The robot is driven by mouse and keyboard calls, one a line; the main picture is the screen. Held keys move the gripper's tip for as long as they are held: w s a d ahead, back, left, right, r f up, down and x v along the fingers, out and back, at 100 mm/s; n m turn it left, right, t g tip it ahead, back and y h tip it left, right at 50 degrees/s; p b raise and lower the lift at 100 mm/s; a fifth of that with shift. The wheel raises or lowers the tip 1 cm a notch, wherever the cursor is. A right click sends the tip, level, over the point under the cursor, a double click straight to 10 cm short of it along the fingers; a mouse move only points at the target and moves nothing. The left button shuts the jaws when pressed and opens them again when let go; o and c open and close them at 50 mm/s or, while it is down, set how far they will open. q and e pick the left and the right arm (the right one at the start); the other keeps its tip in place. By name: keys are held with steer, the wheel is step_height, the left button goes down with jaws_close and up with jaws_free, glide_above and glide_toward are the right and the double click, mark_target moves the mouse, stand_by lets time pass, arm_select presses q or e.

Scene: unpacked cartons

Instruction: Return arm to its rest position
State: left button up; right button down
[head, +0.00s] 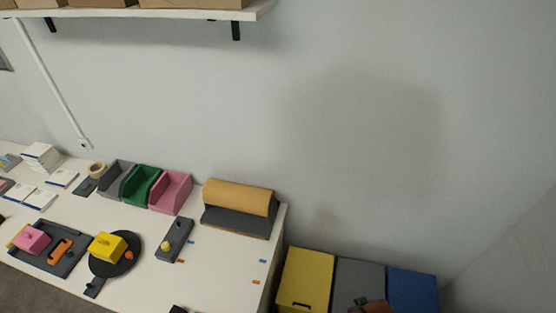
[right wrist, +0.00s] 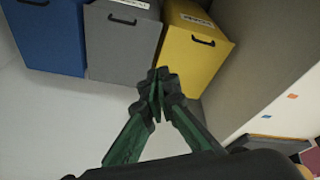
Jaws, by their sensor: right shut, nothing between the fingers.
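My right gripper (right wrist: 158,95) shows in the right wrist view, its green and black fingers closed together with nothing between them. It hangs in front of the grey and yellow bins, over clear floor. In the head view, the only possible trace of my arm is a small dark reddish shape at the bottom, in front of the grey bin, and I cannot tell what it is. My left gripper is not in view.
A white table (head: 140,288) holds pink, green and grey trays, a brown roll (head: 238,197) and a yellow block (head: 107,246). Yellow (head: 305,278), grey (head: 357,280) and blue (head: 412,290) bins stand right of it. A shelf (head: 190,14) with cartons hangs above.

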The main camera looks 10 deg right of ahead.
steer(key=s+a+f+g+b, duration=0.1)
steer(key=s+f+b, duration=0.15)
steer(key=f, duration=1.35)
steer(key=s+f+b, duration=0.1)
steer(key=f+b, duration=0.2)
steer(key=f, duration=1.2)
arm_select(q)
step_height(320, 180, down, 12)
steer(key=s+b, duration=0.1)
steer(key=b, duration=0.5)
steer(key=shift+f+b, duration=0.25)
steer(key=shift+b, duration=0.05)
arm_select(e)
steer(key=s+f+n+g, duration=0.1)
steer(key=s+f, duration=1.8)
steer(key=f, duration=0.4)
steer(key=shift+s+f+g+y, duration=0.2)
steer(key=shift+g+y, duration=0.1)
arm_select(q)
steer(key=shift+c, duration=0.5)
arm_select(e)
steer(key=shift+a, duration=0.1)
